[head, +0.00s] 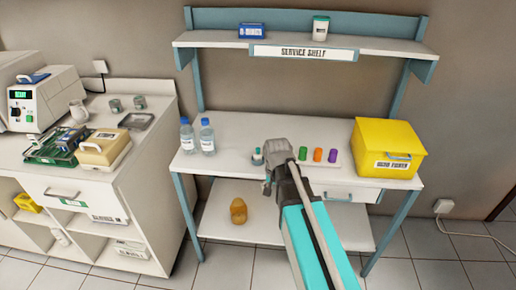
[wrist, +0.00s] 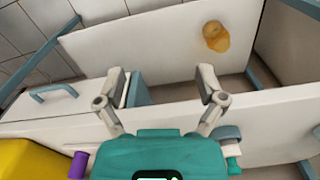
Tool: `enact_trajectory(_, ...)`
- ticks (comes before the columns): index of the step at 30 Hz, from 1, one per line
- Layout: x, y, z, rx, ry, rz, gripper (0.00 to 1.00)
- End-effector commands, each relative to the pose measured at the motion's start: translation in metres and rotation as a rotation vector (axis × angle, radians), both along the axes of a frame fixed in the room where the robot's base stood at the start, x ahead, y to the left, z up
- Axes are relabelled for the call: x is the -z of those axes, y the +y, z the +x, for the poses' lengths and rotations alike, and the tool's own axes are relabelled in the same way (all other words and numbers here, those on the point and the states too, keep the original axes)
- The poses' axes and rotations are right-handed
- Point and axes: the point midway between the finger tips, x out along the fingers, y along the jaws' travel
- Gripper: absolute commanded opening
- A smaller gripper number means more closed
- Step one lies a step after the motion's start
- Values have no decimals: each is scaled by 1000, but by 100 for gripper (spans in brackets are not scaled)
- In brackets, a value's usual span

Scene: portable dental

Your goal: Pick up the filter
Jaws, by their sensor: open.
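No object is clearly marked as a filter. An amber, rounded object (head: 238,211) sits on the bench's lower shelf (head: 217,222); I cannot tell whether it is the filter. In the wrist view the amber object (wrist: 215,36) is at the upper right, beyond and apart from my fingers. My gripper (wrist: 162,72) is open, with nothing between its fingers. In the head view my gripper (head: 270,175) is over the bench's front edge, right of and higher than the amber object. My arm hides part of the bench and lower shelf.
The left counter (head: 95,185) is crowded. The lower shelf is otherwise mostly clear.

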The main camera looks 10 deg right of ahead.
Motion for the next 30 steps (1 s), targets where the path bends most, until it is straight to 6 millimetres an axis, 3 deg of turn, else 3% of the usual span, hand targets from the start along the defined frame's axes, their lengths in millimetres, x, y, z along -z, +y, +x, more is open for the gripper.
enact_trajectory(1,-19,2,15,44,0,0,89)
enact_trajectory(21,-138,26,137,691,0,0,89)
enact_trajectory(30,-170,35,172,901,0,0,89)
